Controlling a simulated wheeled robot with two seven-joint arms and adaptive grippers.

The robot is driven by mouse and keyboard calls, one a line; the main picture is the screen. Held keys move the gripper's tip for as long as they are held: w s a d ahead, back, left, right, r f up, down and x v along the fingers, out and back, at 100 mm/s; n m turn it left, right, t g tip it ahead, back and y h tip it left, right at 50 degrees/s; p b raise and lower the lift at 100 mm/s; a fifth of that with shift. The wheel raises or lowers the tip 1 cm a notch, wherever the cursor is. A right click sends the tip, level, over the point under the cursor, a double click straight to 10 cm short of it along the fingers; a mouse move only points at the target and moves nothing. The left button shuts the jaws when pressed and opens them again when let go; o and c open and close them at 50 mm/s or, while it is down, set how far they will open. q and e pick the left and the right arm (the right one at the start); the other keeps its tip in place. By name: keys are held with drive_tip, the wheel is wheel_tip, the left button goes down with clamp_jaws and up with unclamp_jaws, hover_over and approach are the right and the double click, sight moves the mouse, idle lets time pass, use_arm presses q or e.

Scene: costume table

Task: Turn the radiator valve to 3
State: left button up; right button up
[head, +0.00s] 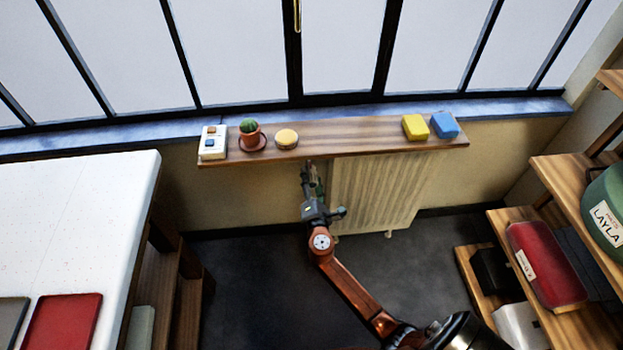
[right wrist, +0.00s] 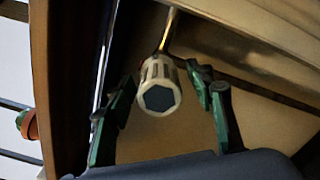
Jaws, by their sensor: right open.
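The radiator valve (right wrist: 157,85) is a pale ribbed knob with a dark hexagonal end face, on a metal pipe in the right wrist view. No number can be read on it. My right gripper (right wrist: 163,95) is open, with one green-backed finger on each side of the knob. I cannot tell whether either finger touches it. In the head view my right gripper (head: 310,172) is just under the wooden shelf at the left end of the white radiator (head: 380,190), and it hides the valve there. My left gripper is not in view.
The wooden shelf (head: 350,140) above holds a white switch box (head: 213,143), a potted cactus (head: 250,135), a round yellow-topped tin (head: 287,139) and yellow and blue blocks (head: 415,127). A white table (head: 70,220) stands left; shelving (head: 540,225) stands right.

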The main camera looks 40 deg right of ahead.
drive_tip(key=v, duration=1.2)
drive_tip(key=shift+d, duration=0.1)
